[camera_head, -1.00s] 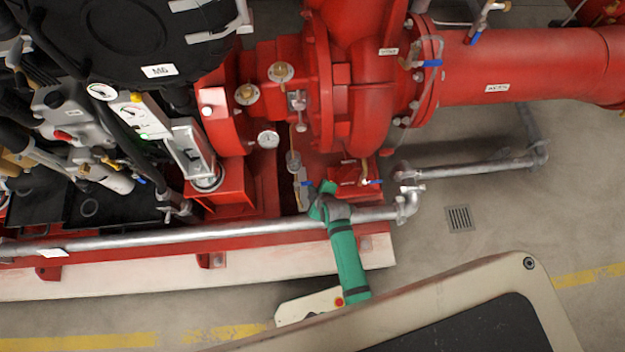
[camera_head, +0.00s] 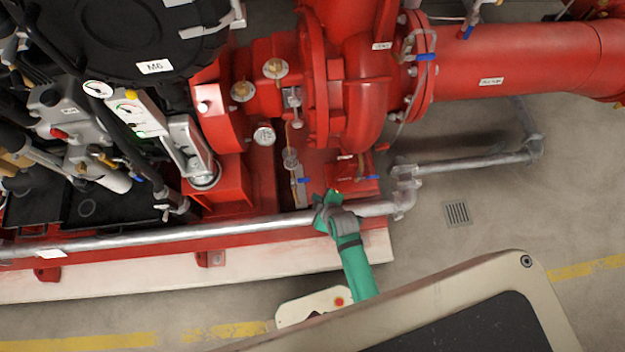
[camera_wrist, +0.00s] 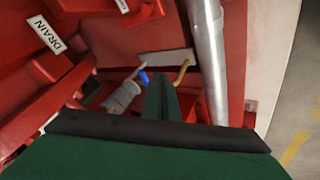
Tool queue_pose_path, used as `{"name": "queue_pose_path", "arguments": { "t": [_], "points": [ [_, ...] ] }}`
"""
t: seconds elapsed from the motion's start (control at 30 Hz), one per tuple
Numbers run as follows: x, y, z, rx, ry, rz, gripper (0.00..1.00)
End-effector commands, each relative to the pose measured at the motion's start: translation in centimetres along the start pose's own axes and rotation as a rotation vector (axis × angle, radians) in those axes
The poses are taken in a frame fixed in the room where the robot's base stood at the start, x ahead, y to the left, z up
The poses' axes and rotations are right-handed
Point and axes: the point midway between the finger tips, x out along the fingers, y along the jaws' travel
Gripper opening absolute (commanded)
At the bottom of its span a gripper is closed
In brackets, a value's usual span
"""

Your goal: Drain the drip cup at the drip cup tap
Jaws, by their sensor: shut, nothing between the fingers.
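A small tap with a blue handle (camera_wrist: 143,77) and a grey body (camera_wrist: 124,97) shows just left of my fingertips in the wrist view. A curved brass-coloured pipe (camera_wrist: 182,71) is just right of them. In the head view, blue handles show on a grey tap (camera_head: 302,181) and at a low red housing (camera_head: 354,184). I cannot tell which belongs to the drip cup. A DRAIN label (camera_wrist: 47,35) is at upper left in the wrist view. My gripper (camera_head: 331,194) is shut and empty beside the pump base; it also shows in the wrist view (camera_wrist: 162,78). Contact is unclear.
The large red pump casing (camera_head: 345,95) rises behind. Open floor lies around the grate (camera_head: 457,213).

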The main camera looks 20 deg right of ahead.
Motion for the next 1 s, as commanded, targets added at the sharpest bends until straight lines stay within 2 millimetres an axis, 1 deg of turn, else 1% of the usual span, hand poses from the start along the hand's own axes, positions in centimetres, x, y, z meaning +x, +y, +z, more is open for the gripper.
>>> {"name": "queue_pose_path", "arguments": {
  "t": [0.03, 0.2, 0.3, 0.4, 0.57, 1.0],
  "points": [
    [-1.1, 0.2, 0.2, -0.001, 0.000, 0.002, 0.00],
    [-3.9, 0.7, 0.6, 0.002, 0.000, 0.001, 0.00],
    [-4.9, 0.9, 0.8, 0.003, -0.001, 0.000, 0.00],
    [-5.5, 1.0, 0.8, 0.004, 0.000, 0.000, 0.00],
    [-5.8, 1.1, 0.9, 0.004, 0.000, 0.000, 0.00],
    [-5.7, 1.0, 0.6, -0.001, 0.003, -0.003, 0.00]
  ]
}}
